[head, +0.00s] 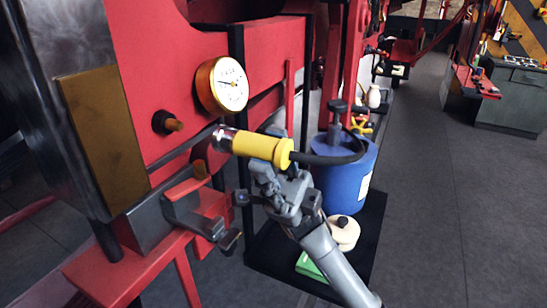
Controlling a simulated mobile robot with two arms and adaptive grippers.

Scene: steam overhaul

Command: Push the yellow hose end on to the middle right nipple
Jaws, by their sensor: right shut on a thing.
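The yellow hose end (258,148) has a metal collar at its left tip and points left toward the red panel. My right gripper (268,172) is shut on it from below. One brass nipple with a dark collar (172,123) stands bare on the panel, left of the hose end. Another brass-coloured stub (200,168) shows below the collar. Any nipple behind the collar is hidden; I cannot tell whether the collar touches one. My left gripper is out of view.
A round brass gauge (230,85) sits on the panel just above the hose end. The blue drum (345,178) and a cream canister (343,234) stand on a black tray (365,235). The floor at right is clear.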

